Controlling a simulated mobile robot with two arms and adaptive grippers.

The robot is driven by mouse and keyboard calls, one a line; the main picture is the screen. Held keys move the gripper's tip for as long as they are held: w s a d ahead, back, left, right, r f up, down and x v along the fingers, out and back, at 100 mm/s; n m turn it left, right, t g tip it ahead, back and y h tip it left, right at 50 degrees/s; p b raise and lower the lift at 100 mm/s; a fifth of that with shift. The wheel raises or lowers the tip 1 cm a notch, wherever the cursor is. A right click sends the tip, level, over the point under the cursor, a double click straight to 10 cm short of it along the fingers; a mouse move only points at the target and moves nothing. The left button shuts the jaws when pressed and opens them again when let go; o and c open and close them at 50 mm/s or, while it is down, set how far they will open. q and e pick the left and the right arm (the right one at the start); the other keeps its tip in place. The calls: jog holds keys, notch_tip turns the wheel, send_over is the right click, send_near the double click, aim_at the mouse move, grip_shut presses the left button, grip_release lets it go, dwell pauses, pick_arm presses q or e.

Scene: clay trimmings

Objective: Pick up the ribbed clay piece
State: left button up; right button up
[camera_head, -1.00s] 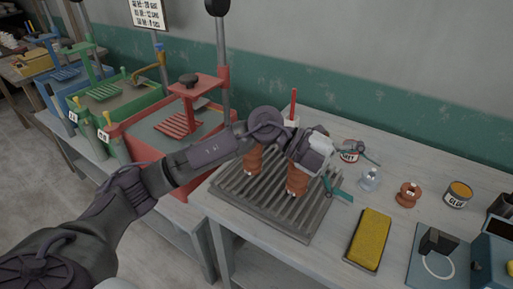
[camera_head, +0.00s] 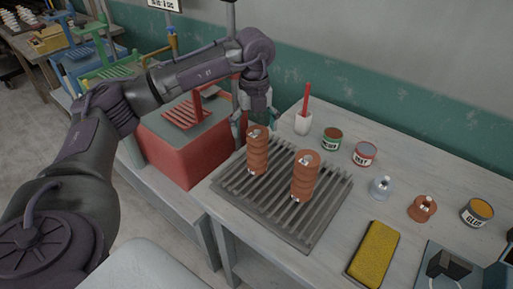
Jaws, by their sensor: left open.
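Two upright ribbed clay pieces, orange-brown with small light marks on top, stand on a grey slatted rack. The left ribbed piece (camera_head: 257,156) is farther back; the right ribbed piece (camera_head: 304,178) is nearer. The dark grey rack (camera_head: 318,226) lies on the pale wooden table. My left gripper (camera_head: 252,121), with teal fingers, hangs down just behind the left ribbed piece, beside the red press. It is open and appears empty; the left piece's top partly overlaps it in the picture, and I cannot tell the exact gap. My right gripper is not in view.
The red press (camera_head: 190,155) stands left of the rack. A white cup with a red stick (camera_head: 303,123), several cans including a glue can (camera_head: 477,212), a small clay spool (camera_head: 422,208), a clear bottle (camera_head: 381,187) and a yellow sponge (camera_head: 373,254) sit to the right.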

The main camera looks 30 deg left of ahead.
aim_at(258, 145)
pick_arm(q)
jog(key=shift+w+f, duration=0.25)
jog(key=shift+f, duration=0.25)
jog(key=shift+w+f, duration=0.2)
jog(key=shift+f, duration=0.1)
jog(key=f, duration=0.1)
jog(key=f+p, duration=0.2)
jog(key=f, duration=0.1)
jog(key=shift+s+d+f, duration=0.1)
jog(key=shift+s+d, duration=0.15)
jog(key=shift+f, duration=0.3)
jog(key=shift+w+f, duration=0.1)
jog(key=c, duration=1.4)
jog(key=shift+c, duration=1)
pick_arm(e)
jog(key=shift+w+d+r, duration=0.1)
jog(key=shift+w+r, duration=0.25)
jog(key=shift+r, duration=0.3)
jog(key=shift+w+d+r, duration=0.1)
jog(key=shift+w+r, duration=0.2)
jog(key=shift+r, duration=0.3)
pick_arm(q)
jog(key=shift+r, duration=0.25)
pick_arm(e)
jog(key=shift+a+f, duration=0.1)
